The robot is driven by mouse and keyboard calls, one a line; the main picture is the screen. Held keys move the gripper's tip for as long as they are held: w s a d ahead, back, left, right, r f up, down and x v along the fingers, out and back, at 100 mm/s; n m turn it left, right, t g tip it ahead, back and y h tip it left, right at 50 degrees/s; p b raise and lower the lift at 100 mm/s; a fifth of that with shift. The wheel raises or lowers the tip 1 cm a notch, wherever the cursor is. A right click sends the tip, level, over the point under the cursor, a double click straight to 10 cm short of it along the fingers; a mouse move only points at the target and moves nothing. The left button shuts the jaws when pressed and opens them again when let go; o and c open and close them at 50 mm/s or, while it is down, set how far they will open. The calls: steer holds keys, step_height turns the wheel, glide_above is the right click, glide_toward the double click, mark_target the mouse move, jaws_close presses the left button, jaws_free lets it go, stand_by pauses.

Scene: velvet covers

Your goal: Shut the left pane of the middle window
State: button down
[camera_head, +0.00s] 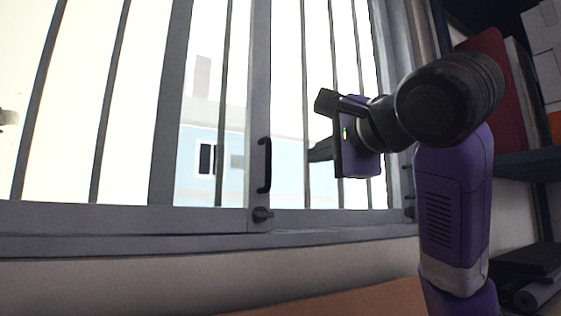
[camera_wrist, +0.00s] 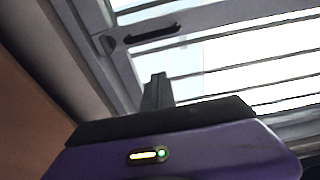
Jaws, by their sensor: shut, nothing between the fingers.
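A barred window with a grey frame (camera_head: 200,218) fills the left and middle of the head view. A grey upright stile (camera_head: 259,70) carries a black bar handle (camera_head: 265,165), with a small dark latch (camera_head: 262,214) at its foot. Another stile (camera_head: 170,100) stands further left. I cannot tell which pane each stile belongs to, or how far the left pane stands open. My gripper (camera_head: 312,151) is shut and empty, right of the handle and apart from it in the picture. In the wrist view my gripper (camera_wrist: 157,78) points towards the window frame, with the handle (camera_wrist: 152,34) beyond.
Shelves (camera_head: 530,163) with a red binder (camera_head: 490,85) and boxes stand at the right. Dark rolled items (camera_head: 535,285) lie lower right. An orange-brown surface (camera_head: 350,301) lies below the sill. The space in front of the window, left of my gripper, looks clear.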

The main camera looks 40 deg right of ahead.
steer(key=p+x, duration=0.3)
steer(key=x, duration=0.7)
steer(key=a+p, duration=0.1)
steer(key=a, duration=0.3)
steer(key=shift+w+a, duration=0.1)
steer(key=shift+a, duration=0.1)
